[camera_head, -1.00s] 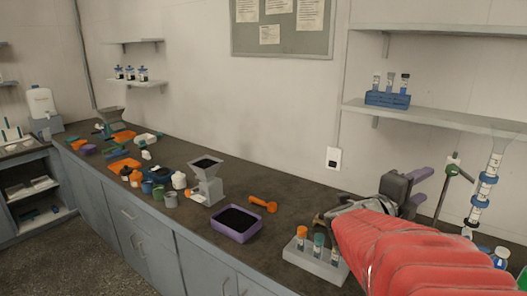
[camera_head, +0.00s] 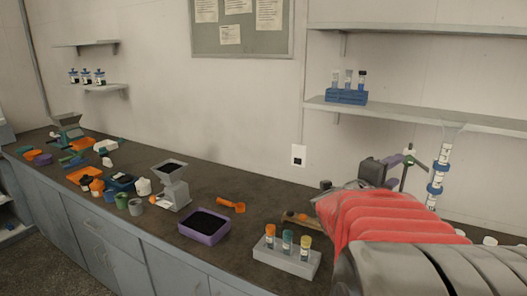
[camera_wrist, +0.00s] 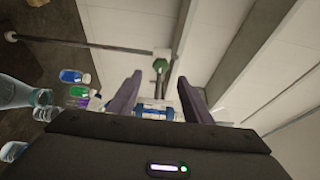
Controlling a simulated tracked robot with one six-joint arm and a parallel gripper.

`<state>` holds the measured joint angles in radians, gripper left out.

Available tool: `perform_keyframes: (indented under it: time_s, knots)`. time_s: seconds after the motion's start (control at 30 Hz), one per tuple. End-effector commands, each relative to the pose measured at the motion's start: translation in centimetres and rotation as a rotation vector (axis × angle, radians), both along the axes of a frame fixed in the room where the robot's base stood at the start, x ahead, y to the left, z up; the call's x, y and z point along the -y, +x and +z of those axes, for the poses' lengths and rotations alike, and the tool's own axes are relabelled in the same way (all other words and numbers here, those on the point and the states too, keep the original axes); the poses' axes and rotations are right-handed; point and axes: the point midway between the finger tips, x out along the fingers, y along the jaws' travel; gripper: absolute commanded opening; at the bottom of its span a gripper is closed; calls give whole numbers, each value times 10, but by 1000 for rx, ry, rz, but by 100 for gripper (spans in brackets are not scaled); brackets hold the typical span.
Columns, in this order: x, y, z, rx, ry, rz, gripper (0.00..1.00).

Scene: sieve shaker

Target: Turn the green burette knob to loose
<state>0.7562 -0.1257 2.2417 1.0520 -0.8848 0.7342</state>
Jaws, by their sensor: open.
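The green burette knob (camera_wrist: 160,66) is in the upper middle of the wrist view, just beyond the gap between my fingertips. It also shows small in the head view (camera_head: 412,161), beside the purple fingers. My gripper (camera_wrist: 160,76) is open, with one purple finger on each side and nothing held between them. The burette (camera_head: 438,172), a clear upright tube with blue bands and a funnel top, stands right of the knob in the head view. In the wrist view a blue-banded clear piece (camera_wrist: 154,112) shows between the fingers. Whether a finger touches the knob cannot be told.
Several bottles with coloured caps (camera_wrist: 76,77) and clear glassware (camera_wrist: 14,92) lie left in the wrist view. A vial rack (camera_head: 286,258) stands at the counter's front edge. A shelf (camera_head: 420,112) with a blue tube rack (camera_head: 345,96) is above. My red arm hides part of the counter.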

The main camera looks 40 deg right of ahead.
Motion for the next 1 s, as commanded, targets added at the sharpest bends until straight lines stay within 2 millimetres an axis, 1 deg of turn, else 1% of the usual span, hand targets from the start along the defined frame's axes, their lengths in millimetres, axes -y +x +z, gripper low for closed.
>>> perform_keyframes:
  time_s: [0.03,0.3,0.5,0.7,0.93,1.0]
  knots:
    - [8,0,0,-1,0,-3,45]
    - [47,3,0,-1,1,-2,45]
    - [70,5,0,0,0,-1,45]
    - [79,6,0,-1,-1,0,45]
    - [79,6,0,0,-1,0,45]
    - [79,6,0,0,-1,0,41]
